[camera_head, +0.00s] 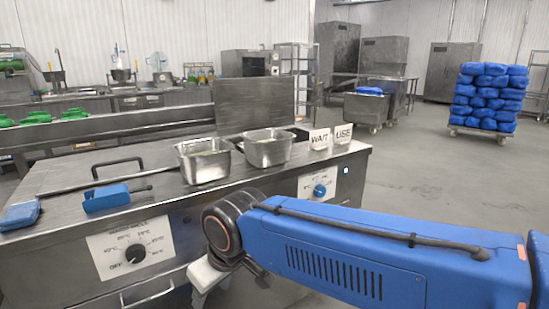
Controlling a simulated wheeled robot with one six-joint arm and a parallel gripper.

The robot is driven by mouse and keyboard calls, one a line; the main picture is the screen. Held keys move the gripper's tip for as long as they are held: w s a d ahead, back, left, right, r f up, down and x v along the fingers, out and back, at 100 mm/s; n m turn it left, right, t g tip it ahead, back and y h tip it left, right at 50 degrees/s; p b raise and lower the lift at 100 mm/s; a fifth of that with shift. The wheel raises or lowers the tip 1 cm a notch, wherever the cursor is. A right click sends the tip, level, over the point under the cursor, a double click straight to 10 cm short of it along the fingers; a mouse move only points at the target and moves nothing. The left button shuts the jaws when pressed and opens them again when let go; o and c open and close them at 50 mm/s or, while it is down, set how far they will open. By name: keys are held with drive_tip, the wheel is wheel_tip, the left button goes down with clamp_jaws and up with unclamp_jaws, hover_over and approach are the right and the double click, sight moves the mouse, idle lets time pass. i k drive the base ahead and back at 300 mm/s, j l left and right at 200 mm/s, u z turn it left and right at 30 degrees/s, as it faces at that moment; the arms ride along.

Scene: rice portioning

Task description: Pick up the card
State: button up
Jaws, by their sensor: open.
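Two small white cards stand upright on the steel counter near its right end. One card (319,139) reads WAIT and the other card (343,133) reads USE. My gripper (212,288) shows only in part, as a pale grey end below the black joint of my blue arm, in front of the counter's front panel. It is open, low and well apart from both cards. Its fingertips are partly hidden or cut off at the lower edge of the view.
Two steel pans (204,165) (268,152) stand on the counter (150,205) left of the cards. A blue-handled tool (106,197) and a blue item (20,215) lie at the left. A raised steel panel (256,104) stands behind the pans. Open floor (440,180) lies to the right.

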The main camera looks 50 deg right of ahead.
sight(319, 138)
drive_tip(key=z, duration=1.8)
